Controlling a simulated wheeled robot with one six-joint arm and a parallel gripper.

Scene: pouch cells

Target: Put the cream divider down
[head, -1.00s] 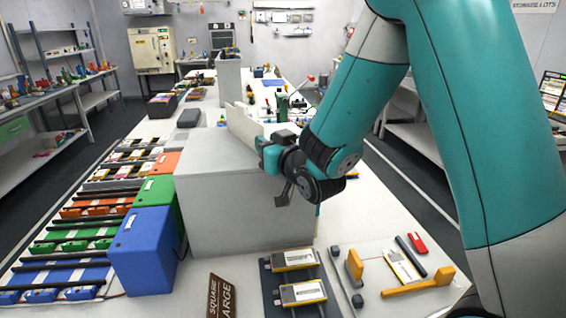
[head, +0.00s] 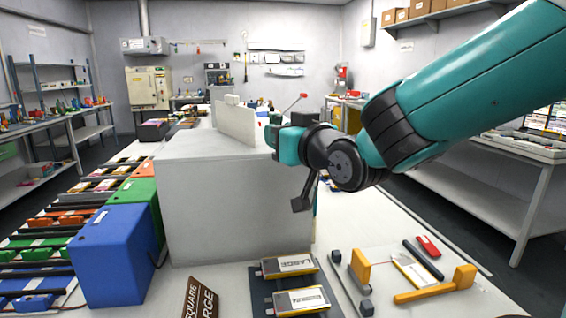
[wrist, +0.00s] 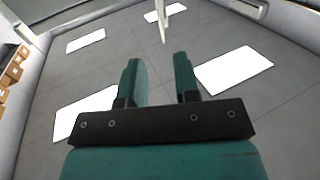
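The cream divider (head: 236,125) is a thin pale panel standing upright on top of the large pale grey block (head: 235,210). My gripper (head: 270,135) is just right of the divider's near end in the head view, with a small gap between them. In the wrist view my gripper (wrist: 158,72) has its two teal fingers apart with nothing between them. The divider's thin edge (wrist: 161,22) shows beyond the fingertips there. The divider's far side is hidden.
Blue (head: 115,255) and green bins stand left of the block. The wrist view otherwise shows ceiling and bright light panels.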

